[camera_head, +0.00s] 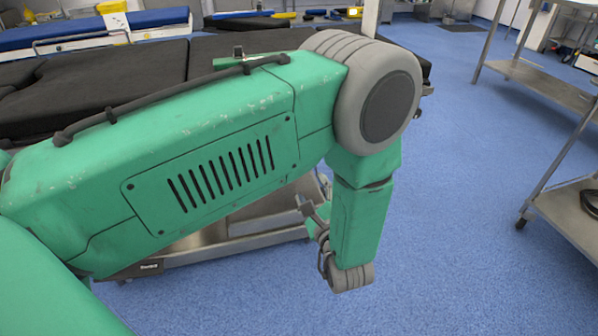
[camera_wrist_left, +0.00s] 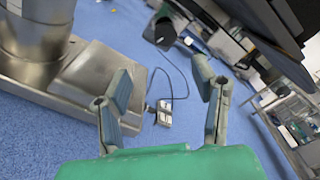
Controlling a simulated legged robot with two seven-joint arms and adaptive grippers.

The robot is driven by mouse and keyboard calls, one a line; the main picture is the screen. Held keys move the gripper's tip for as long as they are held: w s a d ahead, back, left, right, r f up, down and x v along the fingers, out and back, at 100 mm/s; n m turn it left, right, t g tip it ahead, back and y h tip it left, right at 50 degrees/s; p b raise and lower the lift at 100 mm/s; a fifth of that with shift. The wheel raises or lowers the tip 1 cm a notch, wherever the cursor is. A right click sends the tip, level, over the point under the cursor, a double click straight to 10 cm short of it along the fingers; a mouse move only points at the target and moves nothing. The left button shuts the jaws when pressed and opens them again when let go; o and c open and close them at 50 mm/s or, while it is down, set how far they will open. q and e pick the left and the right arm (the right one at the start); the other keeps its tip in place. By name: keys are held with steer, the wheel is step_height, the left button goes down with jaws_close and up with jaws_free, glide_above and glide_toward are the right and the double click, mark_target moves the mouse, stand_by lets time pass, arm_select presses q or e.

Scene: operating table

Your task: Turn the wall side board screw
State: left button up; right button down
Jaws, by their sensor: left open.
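The operating table (camera_head: 110,75) with black pads lies behind my green left arm in the head view. A small metal fitting (camera_head: 238,53) shows just above the arm at the table; I cannot tell whether it is the side board screw. My left gripper (camera_head: 312,212) hangs low beside the table base, partly hidden by my forearm. In the left wrist view my left gripper (camera_wrist_left: 165,90) has its two fingers wide apart, with nothing between them. The table's steel column and base (camera_wrist_left: 85,80) stand to its left. My right gripper is in neither view.
A small pedal-like box (camera_wrist_left: 164,112) with a cable lies on the blue floor beyond the fingers. Steel trolleys (camera_head: 545,80) stand at the right of the head view. A blue-padded table (camera_head: 60,38) stands at the back left. The floor between is clear.

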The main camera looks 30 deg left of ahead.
arm_select(q)
steer(key=b+x, duration=0.1)
steer(key=x, duration=0.3)
steer(key=b+x, duration=0.2)
steer(key=x, duration=0.2)
steer(key=b+x, duration=0.1)
steer(key=x, duration=0.3)
steer(key=shift+w+a+r, duration=0.15)
steer(key=shift+w+r, duration=0.1)
steer(key=shift+w, duration=0.15)
steer(key=shift+w+r+b, duration=0.1)
steer(key=shift+r+b, duration=0.1)
steer(key=shift+b, duration=0.1)
steer(key=c, duration=1.2)
